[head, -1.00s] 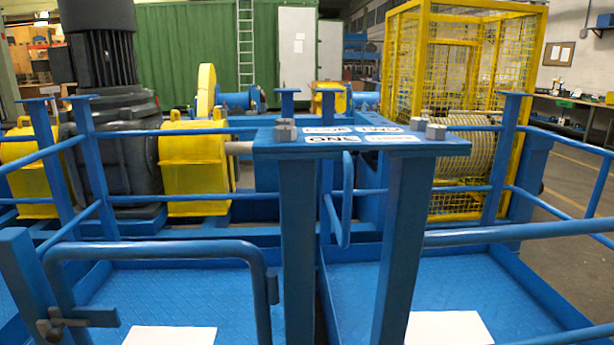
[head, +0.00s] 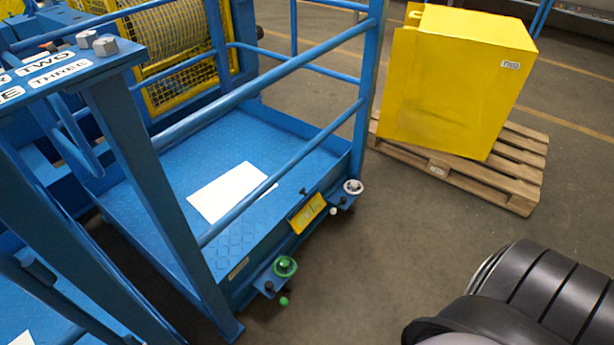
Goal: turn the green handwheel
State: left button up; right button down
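The green handwheel (head: 285,266) is small and round. It sits on a blue bracket at the lower outer edge of the blue platform, low near the floor, with a small green knob (head: 284,301) just below it. A grey-white handwheel (head: 353,187) sits on a similar bracket farther along the same edge. A yellow plate (head: 307,212) is fixed between the two wheels; its marking is too small to read. No gripper shows. A dark grey and black rounded part, probably my own arm, shows at the lower right, apart from the green handwheel.
The blue platform (head: 225,140) has railings and a white sheet (head: 228,192) on its floor. A yellow box (head: 455,85) labelled TWO stands on a wooden pallet (head: 508,178) at the right. The grey floor (head: 375,265) between platform and pallet is clear.

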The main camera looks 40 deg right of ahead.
aim_at(284, 264)
jog(key=z, duration=0.85)
